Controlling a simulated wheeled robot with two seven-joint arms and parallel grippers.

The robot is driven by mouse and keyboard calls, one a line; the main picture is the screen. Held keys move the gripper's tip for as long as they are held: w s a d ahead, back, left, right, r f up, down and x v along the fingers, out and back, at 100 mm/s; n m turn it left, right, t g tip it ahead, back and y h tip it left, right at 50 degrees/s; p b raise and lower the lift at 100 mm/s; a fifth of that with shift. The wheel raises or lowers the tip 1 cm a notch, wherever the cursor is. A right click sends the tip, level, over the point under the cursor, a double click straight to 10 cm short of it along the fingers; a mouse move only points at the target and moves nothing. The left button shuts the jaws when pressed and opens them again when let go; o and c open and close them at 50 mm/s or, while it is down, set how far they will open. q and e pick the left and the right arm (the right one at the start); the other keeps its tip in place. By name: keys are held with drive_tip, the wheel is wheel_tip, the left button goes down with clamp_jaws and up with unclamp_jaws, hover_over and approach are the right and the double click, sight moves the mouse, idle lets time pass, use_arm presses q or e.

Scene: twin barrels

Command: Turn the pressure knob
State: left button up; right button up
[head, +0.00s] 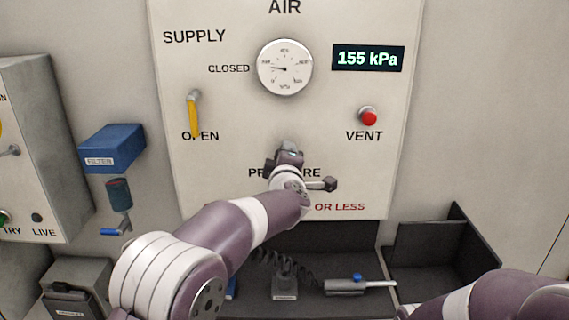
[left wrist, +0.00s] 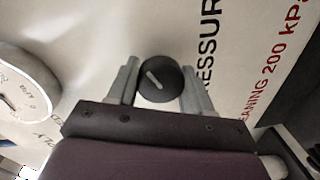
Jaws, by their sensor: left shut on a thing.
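The pressure knob (left wrist: 158,80) is a round black dial with a pale pointer line, seen in the left wrist view between my two fingers. My left gripper (left wrist: 159,84) is shut on it. In the head view my left gripper (head: 288,155) is at the panel over the PRESSURE label and hides the knob. The white panel (head: 215,80) carries a round gauge (head: 285,67) and a green display (head: 368,58) reading 155 kPa. My right arm shows at the lower right of the head view; its gripper is out of view.
A yellow supply lever (head: 194,115) points down at OPEN. A red VENT button (head: 368,116) is on the right. A blue FILTER box (head: 112,148) is at left. Below the panel, a grey tool with a blue part (head: 345,285) lies near a black coiled hose (head: 265,262).

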use_arm(q)
drive_tip(key=shift+f, duration=0.15)
idle(0.3)
drive_tip(key=o, duration=1)
drive_tip(key=shift+w+d, duration=0.1)
drive_tip(key=s+b, duration=0.1)
drive_tip(key=s, duration=0.3)
drive_tip(key=s+b, duration=0.1)
drive_tip(key=s, duration=0.3)
drive_tip(key=s+r, duration=0.1)
drive_tip(key=s, duration=0.3)
drive_tip(key=shift+s+d+b, duration=0.1)
drive_tip(key=shift+s+b, duration=0.25)
drive_tip(key=shift+b, duration=0.05)
